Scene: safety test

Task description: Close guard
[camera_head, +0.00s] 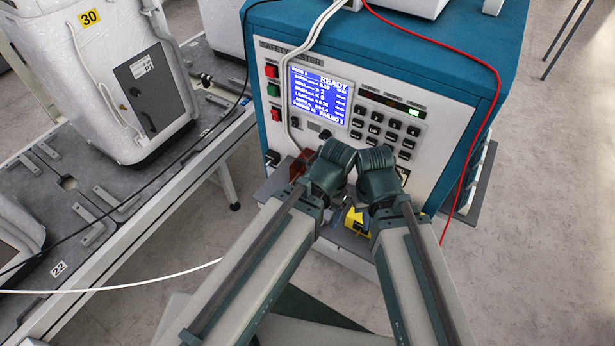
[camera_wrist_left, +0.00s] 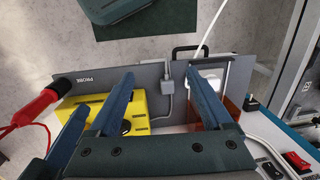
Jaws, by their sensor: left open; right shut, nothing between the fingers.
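The safety tester (camera_head: 450,125) is a blue cabinet with a light front panel. An orange-brown piece (camera_head: 300,165), which may be the guard, shows low on its front, partly behind my left arm. It also shows beside the right finger in the left wrist view (camera_wrist_left: 232,106); I cannot tell its full shape or how far it is closed. My left gripper (camera_wrist_left: 160,74) is open over the test area, with its fingers spread and nothing clearly held. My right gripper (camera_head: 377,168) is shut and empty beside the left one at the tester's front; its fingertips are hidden.
A yellow block (camera_wrist_left: 138,108) sits by a grey panel marked PROBE, with a red probe (camera_wrist_left: 40,103) at the left. The screen (camera_head: 320,95) reads READY. A conveyor (camera_head: 110,205) with white wrapped units stands left. A red cable hangs at right.

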